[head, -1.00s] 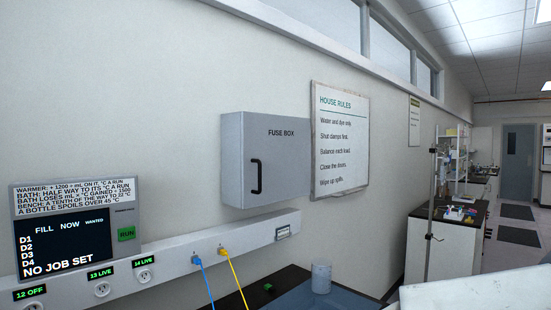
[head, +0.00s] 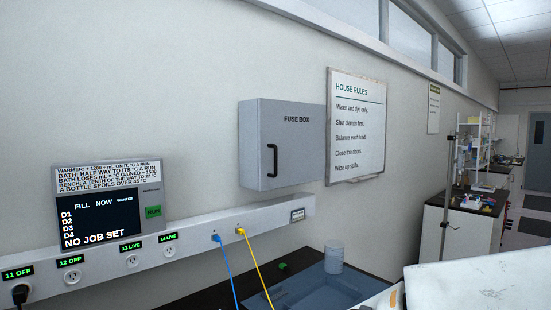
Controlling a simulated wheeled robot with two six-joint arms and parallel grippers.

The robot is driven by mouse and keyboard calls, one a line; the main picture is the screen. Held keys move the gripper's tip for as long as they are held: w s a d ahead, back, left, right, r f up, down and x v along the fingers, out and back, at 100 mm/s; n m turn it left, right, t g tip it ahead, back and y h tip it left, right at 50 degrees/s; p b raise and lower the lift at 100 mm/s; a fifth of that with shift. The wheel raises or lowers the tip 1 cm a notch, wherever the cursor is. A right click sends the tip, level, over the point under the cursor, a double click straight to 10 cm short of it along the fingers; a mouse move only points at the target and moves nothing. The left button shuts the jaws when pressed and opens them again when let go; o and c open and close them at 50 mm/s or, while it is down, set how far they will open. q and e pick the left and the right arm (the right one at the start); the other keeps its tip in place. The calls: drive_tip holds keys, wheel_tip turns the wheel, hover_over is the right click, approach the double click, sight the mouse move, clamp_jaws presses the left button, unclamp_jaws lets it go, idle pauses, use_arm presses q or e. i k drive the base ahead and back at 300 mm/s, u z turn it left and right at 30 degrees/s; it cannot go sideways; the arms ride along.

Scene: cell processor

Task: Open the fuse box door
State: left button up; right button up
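The fuse box (head: 295,160) is a grey cabinet on the wall, near the middle of the head view. Its door (head: 297,145) is shut and carries the words FUSE BOX. A black vertical bar handle (head: 273,161) sits on the left side of the door. Neither of my grippers shows in the head view, so nothing of mine is seen at the handle.
A white socket rail (head: 200,240) runs below the fuse box, with blue (head: 228,265) and yellow (head: 255,265) cables plugged in. A display panel (head: 110,205) is at left. A beaker (head: 334,258) stands below. A white surface (head: 480,280) fills the lower right.

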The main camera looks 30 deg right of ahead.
sight(292, 135)
drive_tip(key=u, duration=0.1)
drive_tip(key=k, duration=0.25)
drive_tip(key=z, duration=0.8)
